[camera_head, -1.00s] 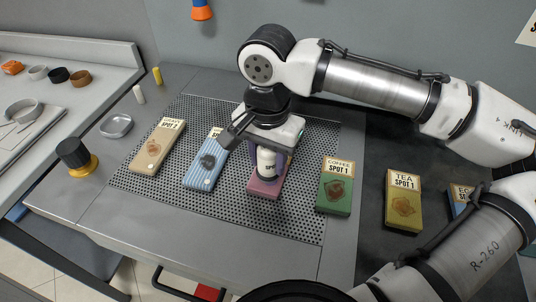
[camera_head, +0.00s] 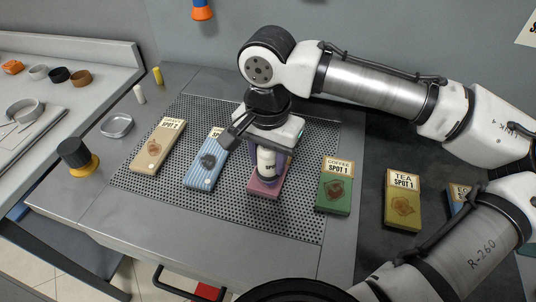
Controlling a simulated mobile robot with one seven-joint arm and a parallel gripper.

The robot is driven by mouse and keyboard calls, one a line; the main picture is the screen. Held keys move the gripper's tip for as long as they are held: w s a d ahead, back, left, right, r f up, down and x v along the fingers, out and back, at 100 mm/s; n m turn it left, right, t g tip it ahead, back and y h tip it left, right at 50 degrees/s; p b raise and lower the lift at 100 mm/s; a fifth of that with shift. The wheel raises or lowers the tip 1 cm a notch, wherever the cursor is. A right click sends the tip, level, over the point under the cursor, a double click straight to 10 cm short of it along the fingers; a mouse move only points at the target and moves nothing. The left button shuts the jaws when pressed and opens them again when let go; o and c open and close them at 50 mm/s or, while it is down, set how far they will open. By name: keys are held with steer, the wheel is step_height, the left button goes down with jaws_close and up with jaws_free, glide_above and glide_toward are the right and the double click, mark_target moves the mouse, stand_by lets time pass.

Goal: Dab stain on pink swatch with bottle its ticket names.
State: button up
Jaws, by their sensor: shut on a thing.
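The pink swatch (camera_head: 264,189) lies on the perforated board, mostly hidden by my gripper and the bottle. Its stain and ticket cannot be seen. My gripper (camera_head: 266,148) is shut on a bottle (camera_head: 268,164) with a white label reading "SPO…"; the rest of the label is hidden. The bottle is held over the pink swatch, its lower end at or just above the cloth; I cannot tell whether it touches.
A beige swatch (camera_head: 156,146) and a blue striped swatch (camera_head: 205,170) lie left of the pink one. A green swatch (camera_head: 334,186) and an olive swatch (camera_head: 403,205) lie right. A black-and-yellow pot (camera_head: 77,156) and a metal dish (camera_head: 117,126) stand left.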

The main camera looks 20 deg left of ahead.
stand_by(0.4)
step_height(320, 180, up, 7)
steer(key=p, duration=0.7)
steer(key=shift+f, duration=0.15)
stand_by(0.3)
